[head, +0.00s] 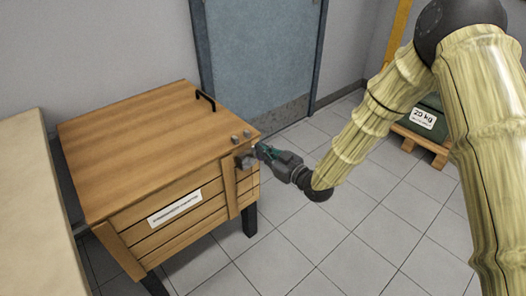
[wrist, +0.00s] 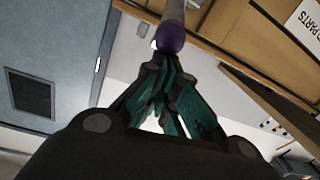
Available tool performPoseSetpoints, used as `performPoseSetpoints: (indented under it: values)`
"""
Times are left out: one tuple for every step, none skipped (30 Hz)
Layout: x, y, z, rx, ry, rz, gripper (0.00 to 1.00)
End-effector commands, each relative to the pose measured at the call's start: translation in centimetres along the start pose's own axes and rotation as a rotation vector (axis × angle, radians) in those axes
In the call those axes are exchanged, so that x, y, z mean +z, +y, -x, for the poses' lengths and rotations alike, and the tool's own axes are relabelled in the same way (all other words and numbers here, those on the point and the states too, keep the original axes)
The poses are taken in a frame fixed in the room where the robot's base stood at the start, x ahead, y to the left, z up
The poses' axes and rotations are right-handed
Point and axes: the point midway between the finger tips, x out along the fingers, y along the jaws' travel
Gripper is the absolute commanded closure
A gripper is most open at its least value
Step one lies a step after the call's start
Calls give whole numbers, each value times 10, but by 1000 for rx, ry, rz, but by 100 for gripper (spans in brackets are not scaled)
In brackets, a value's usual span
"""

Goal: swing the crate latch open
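The wooden crate (head: 150,150) stands on dark legs, its lid closed. Its grey metal latch (head: 245,159) is at the right end of the front, below the lid edge. In the wrist view a grey rod with a purple round knob (wrist: 171,38) lies just beyond my fingertips, in front of the crate's wood. My gripper (head: 261,150) is beside the latch, reaching in from the right. Its teal fingers (wrist: 160,62) come together at their tips, close to the knob. I see nothing held between them, and I cannot tell whether they touch the knob.
The lid has a black handle (head: 206,99) and small grey fittings near its right corner. A beige surface (head: 35,200) is close on the crate's left. A blue door (head: 260,55) is behind. A dark-green case (head: 427,118) sits on a pallet at right. Tiled floor in front is clear.

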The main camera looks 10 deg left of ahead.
Motion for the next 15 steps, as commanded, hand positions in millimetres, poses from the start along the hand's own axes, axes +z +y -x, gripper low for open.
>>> performPoseSetpoints:
  values:
    - [5, 0, 2, 1, -10, -3, 100]
    - [5, 0, 2, 1, -10, -3, 100]
    - [4, 0, 2, 1, -10, -3, 100]
    - [3, 0, 2, 1, -10, -3, 100]
    - [1, 0, 2, 1, -11, -2, 100]
    - [-2, 0, 1, 1, -10, -2, 100]
    - [-6, 0, 0, 1, -10, -2, 100]
    - [-10, 0, 0, 0, -9, -1, 100]
    - [-16, 0, -2, 0, -7, -1, 100]
    - [-22, 0, -3, 0, -6, 0, 100]
    - [-27, 0, -5, 0, -5, 0, 100]
    - [-34, 0, -6, 0, -3, 1, 100]
    - [-40, 0, -8, 0, -2, 1, 100]
    - [-46, 0, -9, 0, -1, 1, 100]
    - [-37, -1, 1, 1, -5, -2, 100]
